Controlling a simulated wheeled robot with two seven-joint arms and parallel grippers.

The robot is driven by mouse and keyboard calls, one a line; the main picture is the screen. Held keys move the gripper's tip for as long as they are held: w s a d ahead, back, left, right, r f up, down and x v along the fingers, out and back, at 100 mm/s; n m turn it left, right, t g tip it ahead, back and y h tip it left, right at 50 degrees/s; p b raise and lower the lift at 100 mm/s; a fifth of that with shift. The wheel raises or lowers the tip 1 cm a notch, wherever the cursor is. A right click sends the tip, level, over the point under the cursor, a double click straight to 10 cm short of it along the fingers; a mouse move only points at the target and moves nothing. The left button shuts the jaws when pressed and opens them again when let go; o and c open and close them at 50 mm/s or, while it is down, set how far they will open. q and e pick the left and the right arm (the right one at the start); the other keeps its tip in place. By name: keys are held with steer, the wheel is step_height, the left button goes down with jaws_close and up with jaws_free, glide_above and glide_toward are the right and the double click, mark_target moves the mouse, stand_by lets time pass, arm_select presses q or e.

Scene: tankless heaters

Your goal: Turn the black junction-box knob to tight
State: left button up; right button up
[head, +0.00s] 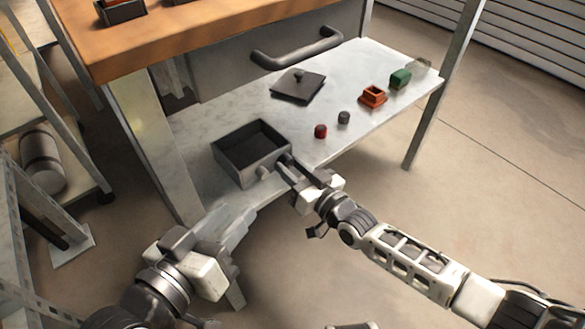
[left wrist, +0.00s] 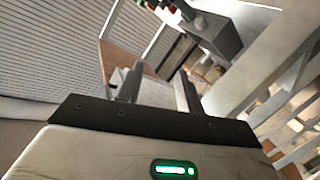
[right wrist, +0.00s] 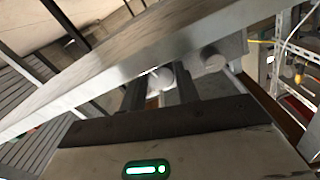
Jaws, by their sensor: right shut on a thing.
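The open grey junction box (head: 223,160) stands near the front edge of the metal shelf. My left gripper (head: 236,223) is open and empty, in front of and below the box.
On the shelf (head: 215,118) lie a dark lid (head: 298,86), a red cap (head: 320,131), a dark cap (head: 344,117), an orange part (head: 373,96) and a green part (head: 400,78). A drawer handle (head: 297,50) juts out above. A metal post (head: 440,85) stands right.

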arm_select(q)
steer(key=shift+r, duration=0.1)
arm_select(e)
steer(key=o, duration=1)
steer(key=shift+c, duration=0.2)
arm_select(q)
steer(key=shift+r, duration=0.1)
steer(key=f+p, duration=0.1)
steer(key=p, duration=0.1)
steer(key=a+f+m+g+y+p, duration=0.1)
steer(key=p, duration=0.1)
steer(key=shift+s+a+g+y+p, duration=0.15)
steer(key=shift+s+g+y+p, duration=0.1)
steer(key=shift+g+y+p, duration=0.05)
arm_select(e)
steer(key=v, duration=1.6)
arm_select(q)
steer(key=shift+w+r, duration=0.1)
